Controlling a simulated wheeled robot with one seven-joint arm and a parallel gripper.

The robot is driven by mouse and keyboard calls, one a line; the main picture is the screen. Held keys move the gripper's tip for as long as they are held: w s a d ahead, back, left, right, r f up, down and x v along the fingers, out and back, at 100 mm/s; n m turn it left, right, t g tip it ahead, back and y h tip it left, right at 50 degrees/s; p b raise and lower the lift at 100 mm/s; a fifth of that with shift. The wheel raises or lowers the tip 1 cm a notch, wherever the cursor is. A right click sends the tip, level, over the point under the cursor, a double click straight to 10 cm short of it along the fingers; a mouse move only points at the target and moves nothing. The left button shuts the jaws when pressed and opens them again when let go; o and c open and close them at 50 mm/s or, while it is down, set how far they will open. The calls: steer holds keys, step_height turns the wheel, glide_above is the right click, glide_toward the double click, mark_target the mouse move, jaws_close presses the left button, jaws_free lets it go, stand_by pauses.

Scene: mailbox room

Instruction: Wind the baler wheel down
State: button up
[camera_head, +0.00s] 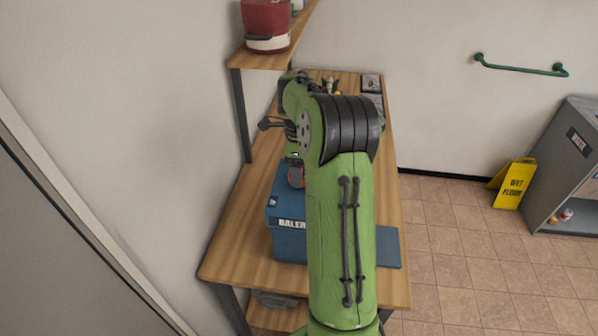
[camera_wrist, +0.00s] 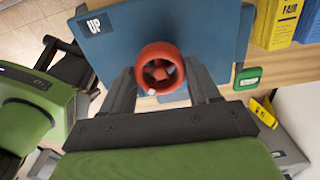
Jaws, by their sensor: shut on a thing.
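The blue baler (camera_head: 287,222), marked BALER, stands on a wooden table and is partly hidden behind my green arm. In the wrist view its blue top (camera_wrist: 115,48) carries an UP label. The red spoked wheel (camera_wrist: 160,70) sits on it, and a small part of the wheel shows in the head view (camera_head: 296,176). My gripper (camera_wrist: 160,82) is shut on the red wheel, one dark finger at each side of its rim. In the head view my arm hides most of the gripper.
The wooden table (camera_head: 237,262) stands along the left wall. A yellow wet floor sign (camera_head: 512,184) and a grey cabinet (camera_head: 568,160) are at right. The tiled floor between is clear.

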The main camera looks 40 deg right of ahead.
steer(key=shift+m, duration=0.6)
steer(key=shift+b, duration=0.3)
steer(key=o, duration=1.1)
steer(key=shift+c, duration=0.2)
step_height(320, 180, up, 16)
steer(key=p, duration=0.4)
steer(key=shift+f, duration=0.1)
